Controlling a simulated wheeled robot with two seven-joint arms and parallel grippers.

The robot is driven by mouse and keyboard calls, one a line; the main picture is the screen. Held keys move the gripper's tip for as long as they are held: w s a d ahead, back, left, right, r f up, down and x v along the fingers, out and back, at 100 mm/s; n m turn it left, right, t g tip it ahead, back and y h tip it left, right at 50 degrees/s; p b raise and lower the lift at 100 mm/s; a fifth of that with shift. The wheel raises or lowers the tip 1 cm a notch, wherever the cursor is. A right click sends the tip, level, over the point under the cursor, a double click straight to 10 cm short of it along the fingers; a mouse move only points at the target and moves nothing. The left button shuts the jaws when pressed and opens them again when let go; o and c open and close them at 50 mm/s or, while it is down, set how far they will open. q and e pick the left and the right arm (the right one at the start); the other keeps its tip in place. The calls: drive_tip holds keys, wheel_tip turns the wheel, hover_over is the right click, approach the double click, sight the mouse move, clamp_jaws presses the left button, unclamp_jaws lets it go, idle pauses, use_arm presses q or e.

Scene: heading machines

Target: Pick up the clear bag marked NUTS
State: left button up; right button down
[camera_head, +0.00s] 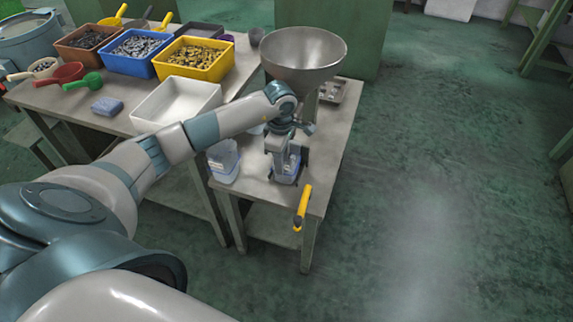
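My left arm reaches in from the left, and its gripper (287,172) points down over the small front table (333,130). Its fingers look spread, one on each side of a clear bag (287,178) with a bluish lower part that stands on the table. I cannot tell whether the fingers touch this bag, and the gripper hides much of it. A second clear bag (223,162) stands to its left near the table edge. No marking is readable on either bag. My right gripper is out of view.
A large metal funnel (303,55) stands behind the gripper. A yellow-handled tool (303,207) overhangs the front edge. A white bin (178,100), a yellow bin (195,58) and a blue bin (135,52) stand on the left table.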

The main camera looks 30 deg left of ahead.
use_arm(q)
clamp_jaws()
idle(1.3)
